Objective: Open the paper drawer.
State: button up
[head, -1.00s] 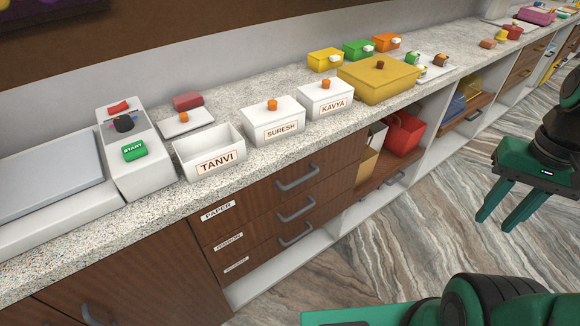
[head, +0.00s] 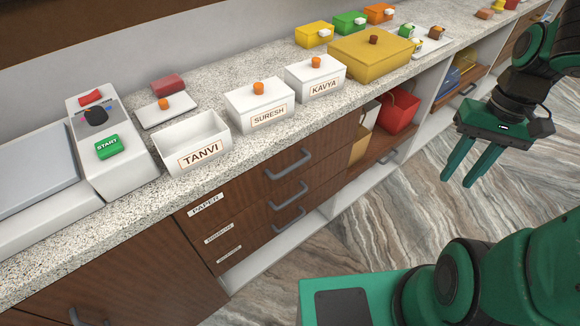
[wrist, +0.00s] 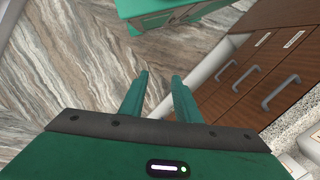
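The paper drawer (head: 245,188) is the top one of three brown wooden drawers under the counter. It has a white PAPER label and a grey bar handle (head: 289,165), and it is closed. My gripper (head: 457,180) hangs over the floor to the right of the drawers, well apart from the handle. Its two green fingers point down, spread with a gap between them and nothing in it. In the wrist view the fingers (wrist: 158,95) are also apart and empty, with drawer fronts and handles at the right.
On the speckled counter (head: 95,228) stand an open white TANVI box (head: 190,142), lidded SURESH (head: 260,105) and KAVYA (head: 315,78) boxes, and a large yellow box (head: 370,58). An open shelf with a red bin (head: 398,110) is right of the drawers. The floor in front is clear.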

jog(key=w+a+f+n+g+y, duration=0.2)
jog(key=w+a+f+y, duration=0.1)
jog(key=w+a+f, duration=0.35)
jog(key=n+y, duration=0.2)
jog(key=y, duration=1.1)
send_near(296, 167)
jog(key=a, duration=0.2)
jog(key=shift+g+h, duration=0.3)
jog(key=x, duration=1)
jog(key=shift+d, duration=0.1)
grip_shut()
